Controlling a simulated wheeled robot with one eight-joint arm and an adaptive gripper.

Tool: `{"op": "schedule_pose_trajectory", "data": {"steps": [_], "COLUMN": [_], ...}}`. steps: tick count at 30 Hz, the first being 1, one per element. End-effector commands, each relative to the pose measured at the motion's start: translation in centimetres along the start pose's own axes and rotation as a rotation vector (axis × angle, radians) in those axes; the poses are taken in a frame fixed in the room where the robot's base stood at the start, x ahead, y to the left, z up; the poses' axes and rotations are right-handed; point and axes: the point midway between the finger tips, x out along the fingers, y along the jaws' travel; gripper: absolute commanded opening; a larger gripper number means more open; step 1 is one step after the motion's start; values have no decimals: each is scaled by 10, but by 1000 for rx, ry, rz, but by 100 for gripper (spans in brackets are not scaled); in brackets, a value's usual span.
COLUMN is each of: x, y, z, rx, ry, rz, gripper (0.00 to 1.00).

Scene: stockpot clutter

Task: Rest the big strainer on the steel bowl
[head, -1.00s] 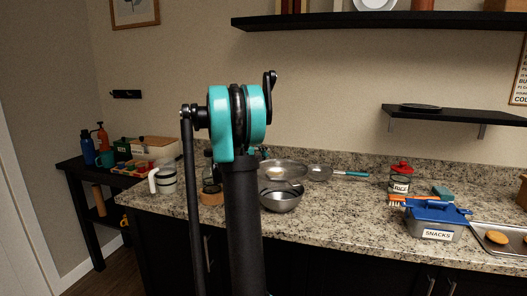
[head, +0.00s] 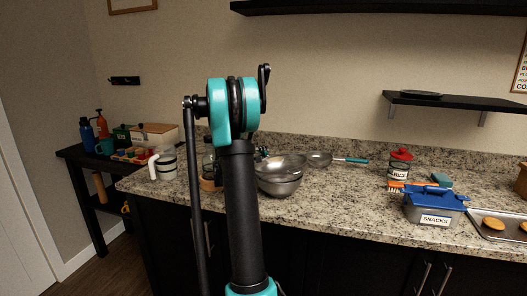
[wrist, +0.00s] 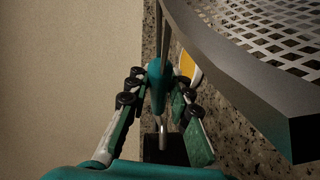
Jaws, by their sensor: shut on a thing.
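The big strainer (head: 283,166) is a wide metal mesh basin in the head view. It appears directly over the steel bowl (head: 280,188), its lower part overlapping the bowl's mouth with no visible gap. Contact along the whole rim cannot be made out. The wrist view shows the strainer's perforated mesh (wrist: 275,35) and thick grey rim close up at the right. My gripper (wrist: 160,85) is shut on the strainer's teal handle, which lies between the two fingers. In the head view my arm hides most of the gripper and the bowl's left side.
A smaller strainer (head: 320,158) with a teal handle lies behind the bowl. A white-handled mug (head: 165,162) stands at the left counter end. A red-lidded canister (head: 399,168) and a blue-lidded snacks box (head: 435,205) stand to the right. Counter between bowl and box is clear.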

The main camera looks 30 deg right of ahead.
Motion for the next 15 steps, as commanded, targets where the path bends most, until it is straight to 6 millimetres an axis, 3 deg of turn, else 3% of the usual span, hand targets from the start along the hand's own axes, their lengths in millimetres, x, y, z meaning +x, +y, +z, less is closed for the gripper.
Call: {"op": "schedule_pose_trajectory", "data": {"steps": [12, 13, 15], "x": [1, 1, 1], "y": [-5, -5, -5], "z": [0, 0, 0], "rx": [8, 8, 7], "ry": [1, 1, 1], "rz": [-4, -4, -3], "gripper": [0, 21, 30]}}
